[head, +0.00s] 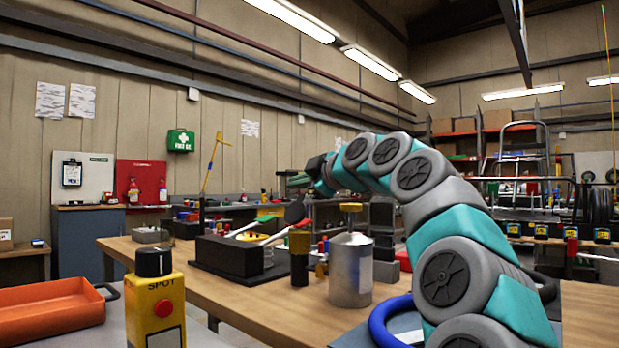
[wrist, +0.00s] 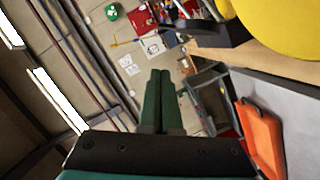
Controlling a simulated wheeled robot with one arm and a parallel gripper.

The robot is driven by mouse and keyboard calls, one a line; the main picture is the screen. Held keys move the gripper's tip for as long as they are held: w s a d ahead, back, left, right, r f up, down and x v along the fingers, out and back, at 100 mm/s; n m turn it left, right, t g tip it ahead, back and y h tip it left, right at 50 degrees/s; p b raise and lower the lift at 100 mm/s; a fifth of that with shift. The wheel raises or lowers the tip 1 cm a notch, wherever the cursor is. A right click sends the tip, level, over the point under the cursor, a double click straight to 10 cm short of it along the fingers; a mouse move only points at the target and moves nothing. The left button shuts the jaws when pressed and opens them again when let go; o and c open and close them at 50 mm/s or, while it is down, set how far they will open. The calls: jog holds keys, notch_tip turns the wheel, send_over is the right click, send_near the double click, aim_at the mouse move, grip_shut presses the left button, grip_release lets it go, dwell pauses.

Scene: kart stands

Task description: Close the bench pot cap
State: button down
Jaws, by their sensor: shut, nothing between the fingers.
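The bench pot (head: 351,272) is a silver metal can with a sloped top, standing upright on the wooden bench. A yellow cap (head: 351,207) shows above its top on a thin stem; how it joins the pot is too small to tell. My gripper (head: 293,181) is in the air, up and left of the cap, pointing left, apart from the pot. In the wrist view its green fingers (wrist: 160,75) are together and empty. A large yellow rounded shape (wrist: 288,28) is close at the upper right there; I cannot tell whether it is the cap.
The bench (head: 275,306) also holds a black block (head: 229,258) with tools and a dark cylinder (head: 299,258) left of the pot. A blue ring (head: 381,322) lies by my arm. A yellow SPOT box (head: 156,300) and orange tray (head: 52,308) are at front left.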

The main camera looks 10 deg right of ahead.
aim_at(304, 208)
jog(key=shift+w+d+f, duration=0.55)
jog(key=shift+w+f, duration=0.05)
jog(key=shift+w, duration=0.25)
jog(key=shift+w+d+f, duration=0.5)
jog(key=shift+w+f, duration=0.05)
jog(key=shift+w, duration=0.3)
